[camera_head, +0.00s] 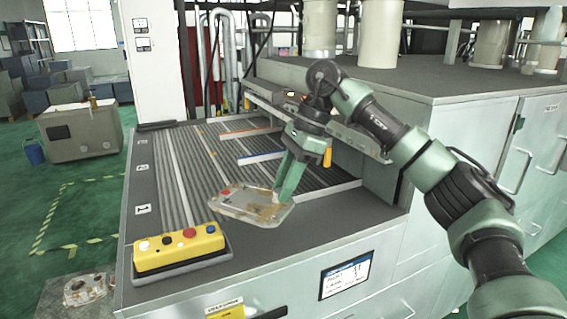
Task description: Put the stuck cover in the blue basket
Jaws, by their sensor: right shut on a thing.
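The cover (240,208), a flat light-grey cast plate with brownish patches and a red spot, lies at the near end of the ribbed conveyor bed. My right gripper (278,196) points down at its right side and is shut on its edge. The cover looks level and close to the surface; I cannot tell whether it touches it. A small blue container (33,153) stands on the green floor at the far left; I cannot tell whether it is the blue basket. My left gripper is not in view.
A yellow button box (180,248) sits at the machine's near left corner. Guide rails (262,156) cross the conveyor bed behind the cover. A tall grey cabinet (450,115) stands on the right. Another casting (85,290) lies low at the bottom left.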

